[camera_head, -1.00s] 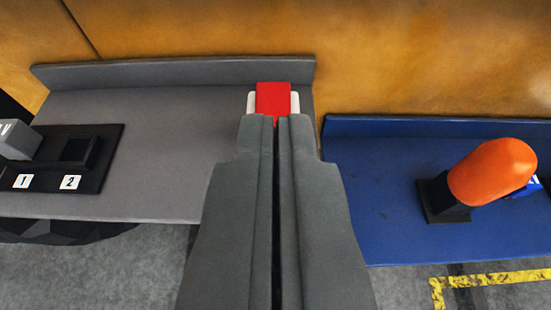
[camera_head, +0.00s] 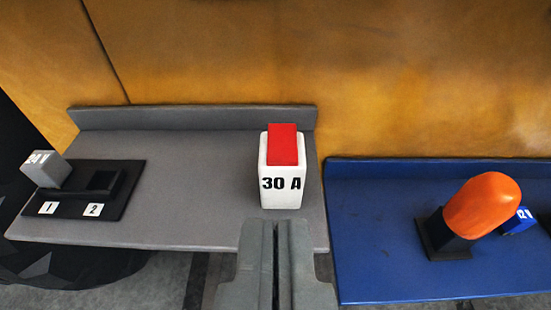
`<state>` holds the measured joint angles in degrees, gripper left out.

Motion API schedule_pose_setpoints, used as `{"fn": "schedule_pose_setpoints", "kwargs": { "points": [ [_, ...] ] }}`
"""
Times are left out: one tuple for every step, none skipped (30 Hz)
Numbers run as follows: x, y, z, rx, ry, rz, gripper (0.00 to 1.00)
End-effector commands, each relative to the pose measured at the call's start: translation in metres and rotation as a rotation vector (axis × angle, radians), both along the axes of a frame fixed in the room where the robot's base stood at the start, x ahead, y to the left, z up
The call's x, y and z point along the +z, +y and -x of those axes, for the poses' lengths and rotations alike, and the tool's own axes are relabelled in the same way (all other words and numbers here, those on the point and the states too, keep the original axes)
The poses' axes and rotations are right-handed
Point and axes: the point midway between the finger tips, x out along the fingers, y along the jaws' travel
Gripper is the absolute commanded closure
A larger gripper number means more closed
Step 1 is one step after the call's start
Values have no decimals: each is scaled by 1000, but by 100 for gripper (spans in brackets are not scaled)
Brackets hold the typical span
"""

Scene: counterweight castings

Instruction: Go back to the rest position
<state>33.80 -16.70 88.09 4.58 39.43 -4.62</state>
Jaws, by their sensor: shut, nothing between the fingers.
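My gripper (camera_head: 275,225) is at the bottom middle of the head camera view, its two grey fingers side by side, shut and empty. Just beyond its tips in the picture stands a white block (camera_head: 283,196) with a red top and the marking "30 A". The block is upright on the grey table (camera_head: 190,215), near its right end. I see no contact between the fingers and the block.
A black holder (camera_head: 72,212) with spots marked 1 and 2 lies at the left of the grey table, a grey block (camera_head: 45,170) at spot 1. On the blue table (camera_head: 390,270) stand an orange rounded piece on a black base (camera_head: 482,205) and a small blue block (camera_head: 518,221).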

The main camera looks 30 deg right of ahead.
Motion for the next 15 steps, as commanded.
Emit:
{"fn": "schedule_pose_setpoints", "kwargs": {
  "points": [
    [-2,12,3,14,-8,5,100],
    [-6,20,4,23,-11,6,100],
    [-10,32,6,39,-20,12,100],
    [-14,43,9,51,-26,15,100],
    [-19,54,11,65,-33,19,100],
    [-26,69,15,84,-43,24,100],
    [-31,81,19,100,-52,29,100],
    [-37,91,22,114,-59,32,100],
    [-45,106,27,134,-71,37,100],
    [-50,117,31,149,-80,40,100],
    [-57,127,35,165,-88,43,100],
    [-65,141,41,185,-100,47,100],
    [-72,150,45,200,-107,50,100],
    [-79,160,50,215,-117,54,100],
    [-88,173,57,237,-128,57,100]
  ]
}}
